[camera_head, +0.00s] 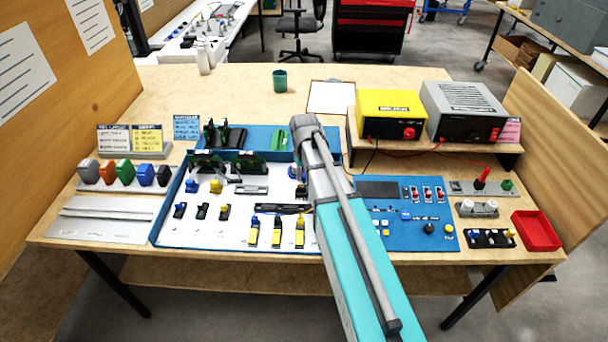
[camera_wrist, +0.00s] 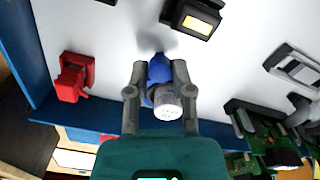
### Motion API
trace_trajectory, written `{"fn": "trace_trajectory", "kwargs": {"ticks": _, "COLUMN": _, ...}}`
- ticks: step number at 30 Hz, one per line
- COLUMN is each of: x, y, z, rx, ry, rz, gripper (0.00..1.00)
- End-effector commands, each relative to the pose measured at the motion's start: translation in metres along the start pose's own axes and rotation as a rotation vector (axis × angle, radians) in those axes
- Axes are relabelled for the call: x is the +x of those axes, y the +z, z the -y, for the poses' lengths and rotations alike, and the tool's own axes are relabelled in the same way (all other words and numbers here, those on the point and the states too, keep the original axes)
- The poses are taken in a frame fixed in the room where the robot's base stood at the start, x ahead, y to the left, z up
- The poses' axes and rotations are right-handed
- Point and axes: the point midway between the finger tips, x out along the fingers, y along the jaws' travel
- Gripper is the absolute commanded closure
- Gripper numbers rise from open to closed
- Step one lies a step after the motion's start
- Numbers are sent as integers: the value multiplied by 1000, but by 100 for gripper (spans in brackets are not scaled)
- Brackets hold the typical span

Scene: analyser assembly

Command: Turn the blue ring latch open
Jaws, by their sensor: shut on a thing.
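The blue ring latch (camera_wrist: 159,70) shows in the wrist view between the two grey fingers of my gripper (camera_wrist: 158,82). The fingers close on it from both sides. A pale round connector end (camera_wrist: 168,106) sits just below the blue part, between the fingers. The fingers and this end hide part of the ring, so its turn angle cannot be told. In the camera_head view a small bit of blue (camera_head: 293,172) shows at the left edge of my arm. My arm hides the rest there, and the fingers too.
A red part (camera_wrist: 73,80) stands left of the fingers in the wrist view. A black block with a yellow face (camera_wrist: 194,17) is close above them. Green circuit boards (camera_wrist: 275,145) lie at lower right. The white tray (camera_head: 200,228) has a blue rim and several small parts.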

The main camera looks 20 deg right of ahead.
Motion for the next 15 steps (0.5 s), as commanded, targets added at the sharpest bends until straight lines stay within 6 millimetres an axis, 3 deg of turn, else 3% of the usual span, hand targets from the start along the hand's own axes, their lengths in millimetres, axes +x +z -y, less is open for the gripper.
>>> {"fn": "trace_trajectory", "kwargs": {"ticks": 1, "x": 0, "y": 0, "z": -1, "rx": 0, "ry": 3, "rz": 1, "gripper": 100}}
{"fn": "trace_trajectory", "kwargs": {"ticks": 2, "x": 0, "y": 0, "z": -1, "rx": 1, "ry": 3, "rz": 1, "gripper": 66}}
{"fn": "trace_trajectory", "kwargs": {"ticks": 7, "x": 0, "y": 0, "z": -1, "rx": 1, "ry": 2, "rz": 1, "gripper": 35}}
{"fn": "trace_trajectory", "kwargs": {"ticks": 15, "x": 0, "y": 0, "z": 0, "rx": 1, "ry": 2, "rz": 0, "gripper": 35}}
